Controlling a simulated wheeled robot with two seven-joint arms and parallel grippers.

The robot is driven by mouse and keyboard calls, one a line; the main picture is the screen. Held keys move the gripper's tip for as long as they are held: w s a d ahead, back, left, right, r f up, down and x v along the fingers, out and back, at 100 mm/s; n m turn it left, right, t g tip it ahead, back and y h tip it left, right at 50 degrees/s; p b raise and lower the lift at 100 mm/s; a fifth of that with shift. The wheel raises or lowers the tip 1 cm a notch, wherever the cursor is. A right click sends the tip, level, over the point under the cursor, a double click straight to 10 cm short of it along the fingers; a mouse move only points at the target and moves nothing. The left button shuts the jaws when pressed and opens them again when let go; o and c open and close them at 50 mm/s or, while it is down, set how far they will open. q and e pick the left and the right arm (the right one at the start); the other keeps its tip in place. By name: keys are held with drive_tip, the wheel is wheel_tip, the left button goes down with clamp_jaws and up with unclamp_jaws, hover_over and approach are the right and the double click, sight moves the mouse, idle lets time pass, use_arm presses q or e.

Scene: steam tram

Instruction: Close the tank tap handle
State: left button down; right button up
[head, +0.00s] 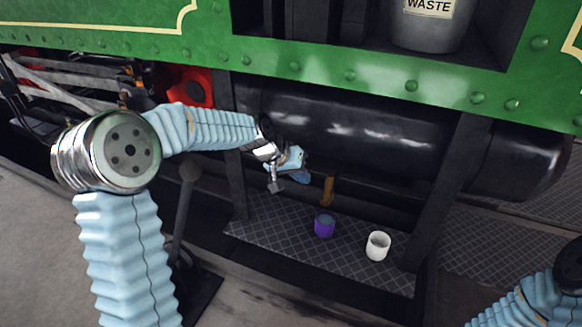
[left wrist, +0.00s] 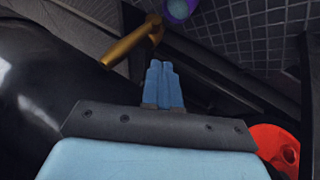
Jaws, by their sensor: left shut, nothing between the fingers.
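The tank (head: 400,135) is a long black cylinder under the green side panel. A brass tap (head: 328,190) hangs below it, above a purple cup (head: 324,225). In the left wrist view the tap (left wrist: 130,43) is a slanted brass piece, and I cannot clearly tell its handle from its body. My left gripper (head: 300,178) is under the tank, to the left of the tap and apart from it. In the left wrist view its blue fingers (left wrist: 163,84) are together and empty. My right arm shows at the lower right corner; its gripper is out of view.
A white cup (head: 378,246) stands on the patterned metal step (head: 280,241), right of the purple cup. Dark uprights flank the step. A black lever (head: 187,200) stands at left. A grey waste bin (head: 431,25) is above. A red part (left wrist: 275,148) is at lower right in the wrist view.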

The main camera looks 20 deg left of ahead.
sight(328, 190)
use_arm(q)
drive_tip(key=shift+w+d, duration=0.15)
drive_tip(key=shift+d, duration=0.8)
drive_tip(key=shift+w+d, duration=0.1)
drive_tip(key=shift+d, duration=0.8)
drive_tip(key=shift+d+r+y+p, duration=0.1)
drive_tip(key=shift+d+y+p, duration=0.25)
drive_tip(key=shift+p, duration=0.3)
